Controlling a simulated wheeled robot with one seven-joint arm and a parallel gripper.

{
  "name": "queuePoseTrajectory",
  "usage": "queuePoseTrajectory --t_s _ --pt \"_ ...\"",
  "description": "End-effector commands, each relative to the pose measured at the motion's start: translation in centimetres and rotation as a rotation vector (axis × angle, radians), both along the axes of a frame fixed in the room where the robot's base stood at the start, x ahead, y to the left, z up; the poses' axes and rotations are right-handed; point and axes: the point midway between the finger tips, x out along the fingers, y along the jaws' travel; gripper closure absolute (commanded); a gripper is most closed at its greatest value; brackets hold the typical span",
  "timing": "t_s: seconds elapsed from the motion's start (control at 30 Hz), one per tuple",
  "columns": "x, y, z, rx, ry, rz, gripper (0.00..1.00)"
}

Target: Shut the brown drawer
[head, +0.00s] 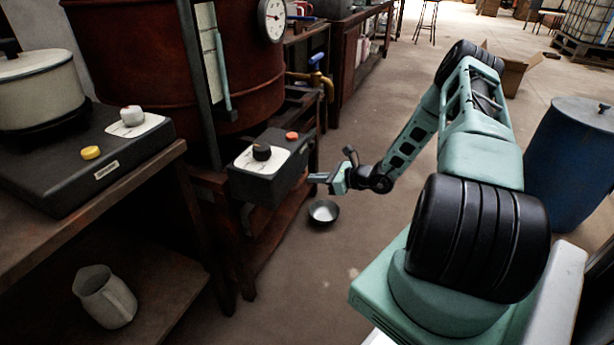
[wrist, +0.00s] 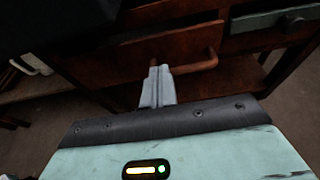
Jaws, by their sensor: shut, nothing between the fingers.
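The brown drawer (wrist: 125,63) shows in the wrist view as a reddish-brown wooden front with a bar handle (wrist: 197,66). In the head view my gripper (head: 318,178) is beside the black control box (head: 268,168), and I cannot make out the drawer there.
A grey-green drawer (wrist: 262,22) with a dark knob is at the upper right of the wrist view. A metal bowl (head: 323,212) lies on the floor below my gripper. A rust-red vat (head: 150,60) stands behind the box. A blue barrel (head: 570,150) stands right; the floor between is mostly clear.

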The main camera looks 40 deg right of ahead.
Motion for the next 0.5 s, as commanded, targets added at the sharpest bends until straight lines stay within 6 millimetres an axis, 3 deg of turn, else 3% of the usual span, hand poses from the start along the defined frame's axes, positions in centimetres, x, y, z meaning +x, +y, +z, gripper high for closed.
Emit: queuePoseTrajectory --t_s 0.23,0.5 --pt "-4.3 -1.9 1.7 0.001 0.003 -0.004 1.00" --pt "-5.9 -2.7 2.5 -0.008 0.024 0.010 1.00"
